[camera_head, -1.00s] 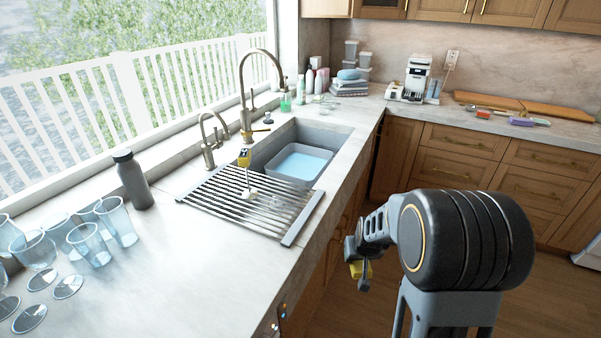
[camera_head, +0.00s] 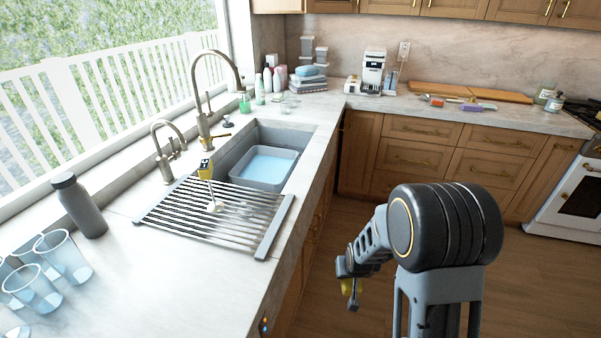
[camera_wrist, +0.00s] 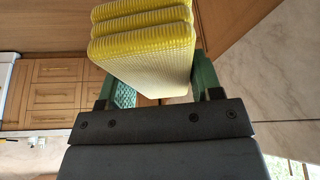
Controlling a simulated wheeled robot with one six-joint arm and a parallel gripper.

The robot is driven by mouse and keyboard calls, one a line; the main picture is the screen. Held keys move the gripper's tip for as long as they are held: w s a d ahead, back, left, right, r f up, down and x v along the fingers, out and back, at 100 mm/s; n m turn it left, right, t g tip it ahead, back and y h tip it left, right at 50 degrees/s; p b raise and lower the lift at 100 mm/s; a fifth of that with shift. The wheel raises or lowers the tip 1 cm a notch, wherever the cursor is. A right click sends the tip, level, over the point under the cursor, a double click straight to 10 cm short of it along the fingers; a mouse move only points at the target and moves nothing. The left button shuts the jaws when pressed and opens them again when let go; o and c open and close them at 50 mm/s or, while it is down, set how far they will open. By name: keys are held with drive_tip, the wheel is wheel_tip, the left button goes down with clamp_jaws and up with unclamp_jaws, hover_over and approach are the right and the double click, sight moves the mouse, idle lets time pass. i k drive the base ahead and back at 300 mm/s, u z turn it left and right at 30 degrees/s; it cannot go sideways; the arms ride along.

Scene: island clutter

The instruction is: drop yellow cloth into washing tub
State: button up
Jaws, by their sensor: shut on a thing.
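The yellow cloth (camera_wrist: 145,45) is a folded, ribbed stack between the fingers of my gripper (camera_wrist: 150,88) in the wrist view. The gripper is shut on it. In the head view the gripper (camera_head: 350,290) hangs low over the floor, right of the counter, with a bit of the yellow cloth (camera_head: 347,286) showing; the rest is hidden by the gripper. The washing tub (camera_head: 262,184) is a grey basin with light blue water, set in the sink beyond the drying rack. The gripper is apart from the tub, nearer to me and to its right.
A slatted drying rack (camera_head: 170,217) with a yellow-handled brush (camera_head: 206,170) lies over the near part of the sink. Two taps, a dark bottle (camera_head: 78,205) and clear glasses (camera_head: 62,257) stand to the left. The counter edge lies between gripper and sink. The floor at right is clear.

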sight(270, 179)
drive_tip(key=z, duration=1.2)
drive_tip(key=i, duration=2.75)
drive_tip(key=u, duration=3.5)
